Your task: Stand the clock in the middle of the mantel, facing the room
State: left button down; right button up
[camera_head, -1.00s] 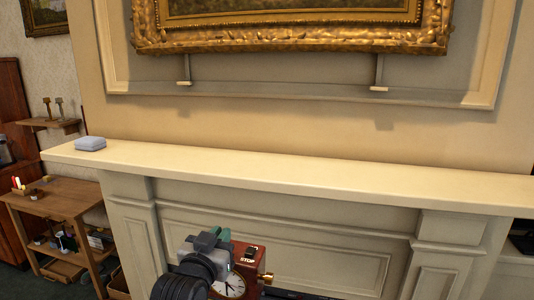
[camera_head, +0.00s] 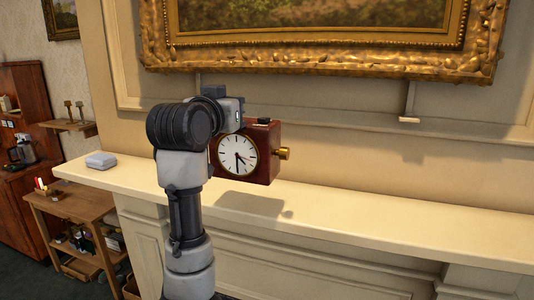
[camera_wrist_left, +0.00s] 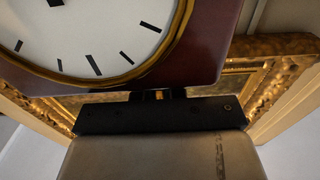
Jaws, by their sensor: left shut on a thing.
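The clock (camera_head: 262,138) is a dark red-brown box with a white round dial, a brass knob on its right side and a black piece on top. Its dial faces me, out from the wall. My left gripper (camera_head: 231,112) is shut on the clock at its upper left; the fingertips are mostly hidden. The clock hangs above the cream mantel (camera_head: 400,230), with its shadow on the shelf below. In the left wrist view, the dial (camera_wrist_left: 85,35) fills the upper left, close to the gripper (camera_wrist_left: 158,98). My right gripper is out of view.
A gilt-framed painting (camera_head: 320,60) hangs on the wall above and behind the clock. The mantel right of the clock is bare. A wooden side table (camera_head: 75,205) stands at lower left.

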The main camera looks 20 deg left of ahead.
pick_arm(q)
jog(key=w+d+f+p, duration=0.3)
jog(key=w+f+p, duration=0.3)
jog(key=w+f, duration=0.2)
jog(key=shift+w+f, duration=0.15)
jog(key=shift+f, duration=0.5)
jog(key=c, duration=1.6)
grip_release()
jog(key=shift+f, duration=0.15)
jog(key=o, duration=0.4)
